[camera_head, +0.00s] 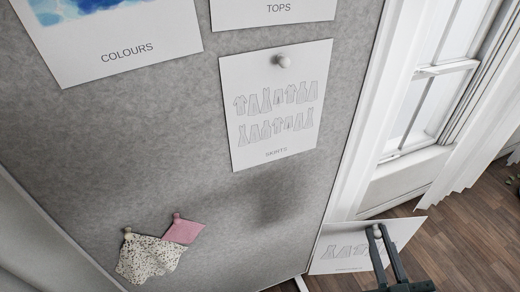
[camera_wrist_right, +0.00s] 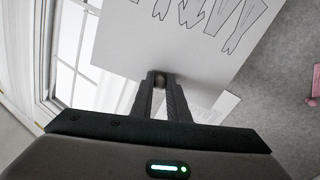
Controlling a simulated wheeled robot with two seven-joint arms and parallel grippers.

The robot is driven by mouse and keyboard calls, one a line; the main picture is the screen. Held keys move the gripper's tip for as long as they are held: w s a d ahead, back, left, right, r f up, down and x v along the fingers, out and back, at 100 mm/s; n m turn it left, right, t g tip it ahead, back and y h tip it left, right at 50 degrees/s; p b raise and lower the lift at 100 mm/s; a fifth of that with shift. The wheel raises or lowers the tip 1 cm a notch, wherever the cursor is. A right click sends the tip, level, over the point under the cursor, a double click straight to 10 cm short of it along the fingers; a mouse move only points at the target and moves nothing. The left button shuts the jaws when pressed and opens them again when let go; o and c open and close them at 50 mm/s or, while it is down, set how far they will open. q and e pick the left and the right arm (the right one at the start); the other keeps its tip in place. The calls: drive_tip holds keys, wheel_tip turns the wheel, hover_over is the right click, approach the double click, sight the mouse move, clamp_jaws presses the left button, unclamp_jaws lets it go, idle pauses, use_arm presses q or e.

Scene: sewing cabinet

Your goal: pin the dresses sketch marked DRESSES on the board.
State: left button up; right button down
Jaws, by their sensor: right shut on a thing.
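A white sheet (camera_head: 335,255) with rows of drawn garments is at the lower right in the head view, beside the board's lower right edge. Its caption is too small to read. My right gripper (camera_head: 378,231) is shut on a round pin knob at the sheet's upper part. In the right wrist view the sheet (camera_wrist_right: 185,45) fills the top middle, and the fingertips (camera_wrist_right: 160,82) close on the knob. The grey felt board (camera_head: 150,150) fills much of the head view. My left gripper is not in view.
The SKIRTS sheet (camera_head: 273,130) is pinned at the board's right, below the TOPS sheet (camera_head: 275,8). The COLOURS sheet (camera_head: 115,40) is upper left. Spotted (camera_head: 148,257) and pink (camera_head: 183,231) fabric swatches hang low. Bare felt lies below SKIRTS. A window (camera_head: 430,100) is right.

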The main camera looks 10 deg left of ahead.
sight(389, 224)
drive_tip(key=w+m+h, duration=0.1)
drive_tip(key=w+d+m+h, duration=0.1)
drive_tip(key=w+d+r+h, duration=0.1)
drive_tip(key=shift+w+m+h, duration=0.3)
drive_tip(key=shift+m+h, duration=0.1)
